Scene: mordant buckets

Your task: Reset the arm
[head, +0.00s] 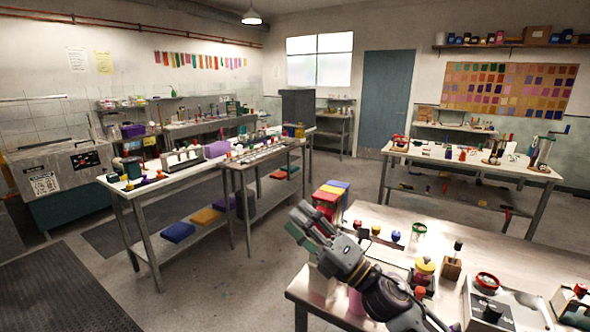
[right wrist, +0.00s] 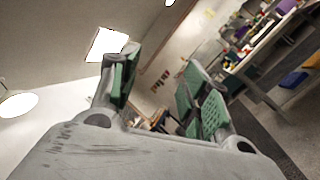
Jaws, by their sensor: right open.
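My right gripper (head: 312,222) is raised over the left end of the near table (head: 505,255) in the head view, its fingers pointing up and to the left. In the right wrist view its green-padded fingers (right wrist: 160,95) stand apart with nothing between them. The wrist view looks tilted across the room toward the window and the far wall. My left gripper is in neither view. Part of the near table is hidden behind my right arm.
Open floor (head: 240,290) lies to the left.

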